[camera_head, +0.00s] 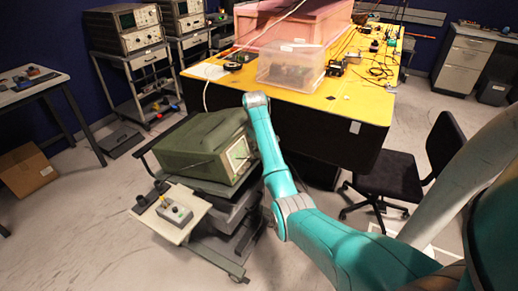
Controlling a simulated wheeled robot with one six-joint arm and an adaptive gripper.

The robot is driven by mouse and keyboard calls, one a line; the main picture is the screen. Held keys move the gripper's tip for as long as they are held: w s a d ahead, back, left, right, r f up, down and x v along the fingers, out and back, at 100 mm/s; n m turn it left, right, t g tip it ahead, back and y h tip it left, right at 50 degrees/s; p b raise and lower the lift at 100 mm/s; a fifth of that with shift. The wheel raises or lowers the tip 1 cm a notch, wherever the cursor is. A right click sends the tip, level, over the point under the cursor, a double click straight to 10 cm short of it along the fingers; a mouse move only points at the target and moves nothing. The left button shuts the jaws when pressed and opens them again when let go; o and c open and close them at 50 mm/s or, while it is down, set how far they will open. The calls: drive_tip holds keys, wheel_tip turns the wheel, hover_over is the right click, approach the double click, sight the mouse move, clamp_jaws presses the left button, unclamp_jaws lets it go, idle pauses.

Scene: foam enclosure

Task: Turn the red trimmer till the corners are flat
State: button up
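A green oscilloscope (195,146) stands on a dark cart left of my teal arm. Its lit screen (238,156) faces right, towards the arm, and is too small and slanted for the trace to be read. A small grey box (175,212) with knobs sits on a pale board at the cart's front left. An upright yellow piece stands beside it. I cannot make out a red trimmer. My arm reaches up past the oscilloscope's right side, with its far joint above the screen. My gripper cannot be made out, so neither its state nor any contact shows.
A yellow-topped bench (350,99) behind the arm carries a clear plastic bin (291,66), a pink crate (290,22) and loose cables. A black chair (393,176) stands at right. A cardboard box (27,172) lies at far left. Floor is open left of the cart.

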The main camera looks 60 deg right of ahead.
clamp_jaws()
drive_tip(key=shift+a+f+m+g+h, duration=0.1)
drive_tip(key=shift+m+g+h, duration=0.15)
drive_tip(key=shift+m, duration=0.9)
drive_tip(key=shift+m+g+h, duration=0.15)
drive_tip(key=shift+m+h, duration=0.2)
drive_tip(key=shift+m, duration=0.8)
unclamp_jaws()
